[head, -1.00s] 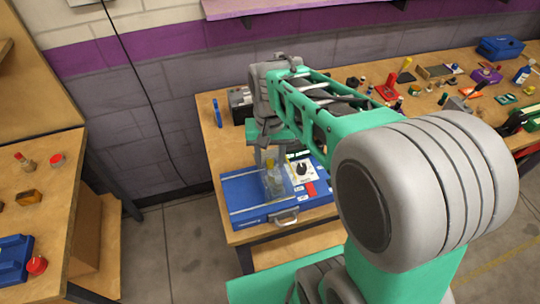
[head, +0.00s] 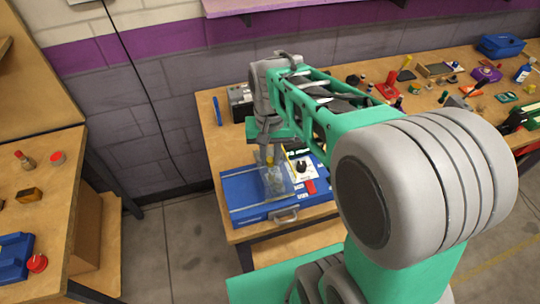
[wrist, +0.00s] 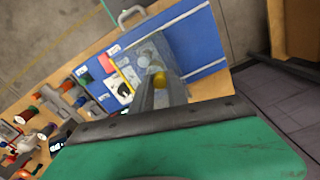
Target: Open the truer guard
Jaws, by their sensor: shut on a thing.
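The truer (head: 240,192) is a flat blue unit with a silver front handle, on the wooden bench. Its clear guard (head: 277,184) stands over the blue top, and shows as a see-through box in the wrist view (wrist: 146,62). A yellow knob (wrist: 159,79) is on the guard. My gripper (head: 269,152) is above the guard, with its fingers pointing down, and is shut on the yellow knob. In the wrist view the fingers (wrist: 158,88) partly cover the knob. I cannot tell exactly how far the guard is tilted.
A white panel with a black dial (head: 301,168) and a red part (head: 310,187) sit beside the guard. A dark box (head: 240,102) and a blue upright piece (head: 217,111) stand behind. Several small tools lie along the bench to the right.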

